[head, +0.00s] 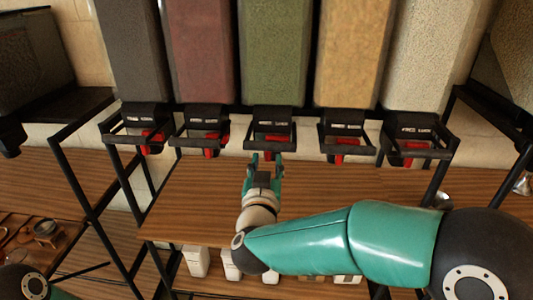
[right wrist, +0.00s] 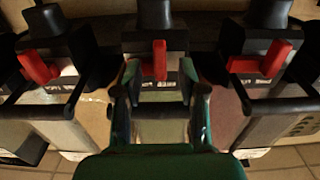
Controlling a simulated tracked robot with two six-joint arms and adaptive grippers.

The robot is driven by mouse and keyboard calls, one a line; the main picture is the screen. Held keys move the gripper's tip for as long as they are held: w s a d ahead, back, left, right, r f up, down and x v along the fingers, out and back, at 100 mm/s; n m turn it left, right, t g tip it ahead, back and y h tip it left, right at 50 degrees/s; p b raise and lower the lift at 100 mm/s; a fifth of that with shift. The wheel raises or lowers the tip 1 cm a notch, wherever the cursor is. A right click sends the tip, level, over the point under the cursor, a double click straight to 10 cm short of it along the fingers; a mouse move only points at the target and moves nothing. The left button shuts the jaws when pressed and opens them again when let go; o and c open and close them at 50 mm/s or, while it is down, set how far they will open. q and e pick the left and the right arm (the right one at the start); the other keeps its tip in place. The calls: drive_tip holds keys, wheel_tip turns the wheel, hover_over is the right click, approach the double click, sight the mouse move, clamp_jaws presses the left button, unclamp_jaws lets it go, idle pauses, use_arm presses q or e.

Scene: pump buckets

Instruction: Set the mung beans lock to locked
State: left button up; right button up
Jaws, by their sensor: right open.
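The mung beans bin (head: 274,45) is taken to be the tall green-filled dispenser in the middle of the row. Its black outlet (head: 273,114) has a red lock lever (head: 275,139) below the label. In the right wrist view this lever (right wrist: 159,60) points down from the middle black outlet (right wrist: 155,40). My right gripper (head: 265,160) is open, just below and in front of that outlet. In the right wrist view, the fingers (right wrist: 160,92) stand on either side of the lever; I cannot tell whether they touch it. My left gripper is out of view.
Dispensers with dark, red, yellow (head: 352,50) and pale contents stand on both sides, each with a black outlet frame and red lever. The neighbouring levers (right wrist: 40,66) (right wrist: 262,62) are close by. A wooden table (head: 190,200) lies below, mostly clear.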

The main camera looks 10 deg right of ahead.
drive_tip(key=shift+x, duration=1.15)
clamp_jaws()
